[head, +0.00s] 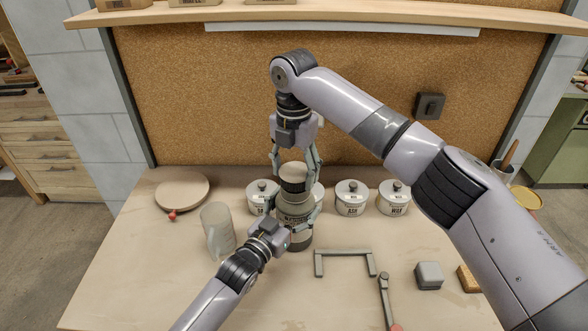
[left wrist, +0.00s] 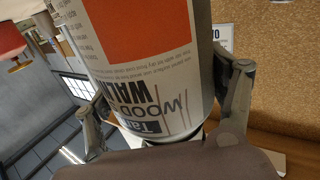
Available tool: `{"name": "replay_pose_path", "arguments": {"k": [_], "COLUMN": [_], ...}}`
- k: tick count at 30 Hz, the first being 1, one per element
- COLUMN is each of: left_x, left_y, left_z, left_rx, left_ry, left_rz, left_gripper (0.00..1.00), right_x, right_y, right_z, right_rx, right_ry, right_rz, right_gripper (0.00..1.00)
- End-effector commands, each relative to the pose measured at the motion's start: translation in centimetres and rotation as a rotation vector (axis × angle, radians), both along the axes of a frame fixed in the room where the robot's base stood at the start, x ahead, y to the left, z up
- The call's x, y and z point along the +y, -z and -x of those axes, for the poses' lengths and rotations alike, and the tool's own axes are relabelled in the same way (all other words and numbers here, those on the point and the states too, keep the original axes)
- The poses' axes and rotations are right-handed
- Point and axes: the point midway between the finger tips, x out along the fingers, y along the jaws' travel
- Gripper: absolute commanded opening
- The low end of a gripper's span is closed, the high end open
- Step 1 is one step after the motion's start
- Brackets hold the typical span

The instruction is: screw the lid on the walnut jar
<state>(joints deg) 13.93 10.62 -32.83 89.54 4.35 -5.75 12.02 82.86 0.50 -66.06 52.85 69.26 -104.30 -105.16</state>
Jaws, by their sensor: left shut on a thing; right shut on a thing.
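The walnut jar (head: 296,238) stands upright at the middle of the table, with a pale printed label. In the left wrist view the jar (left wrist: 150,60) fills the middle, its "WALN" lettering upside down and an orange patch above. My left gripper (head: 296,218) is shut around the jar's body from the front; its fingers flank the jar in the wrist view (left wrist: 165,110). My right gripper (head: 294,168) points down from above, shut on the lid (head: 293,172), which has a pale top and dark side. The lid is at the jar's mouth; I cannot tell whether its thread is engaged.
A clear cylinder (head: 218,232) and a round board (head: 182,191) are left. A grey bracket (head: 345,252), a tool (head: 385,290), a grey block (head: 429,275) and a wooden block (head: 467,279) lie front right.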

Motion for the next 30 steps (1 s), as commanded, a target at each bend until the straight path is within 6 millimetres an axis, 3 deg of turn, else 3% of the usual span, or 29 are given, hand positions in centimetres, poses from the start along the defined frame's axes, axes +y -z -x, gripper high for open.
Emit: {"name": "replay_pose_path", "arguments": {"k": [11,30], "left_x": [0.0,0.0], "left_y": [0.0,0.0], "left_z": [0.0,0.0], "left_rx": [-0.001,-0.001], "left_ry": [0.0,0.0], "left_rz": [0.001,0.001], "left_gripper": [0.28,0.28], "right_x": [0.0,0.0], "right_y": [1.8,2.0], "right_z": [0.0,0.0], "right_rx": [0.001,0.001], "right_ry": [0.0,0.001], "right_rz": [0.0,0.0], "right_gripper": [0.52,0.52]}}
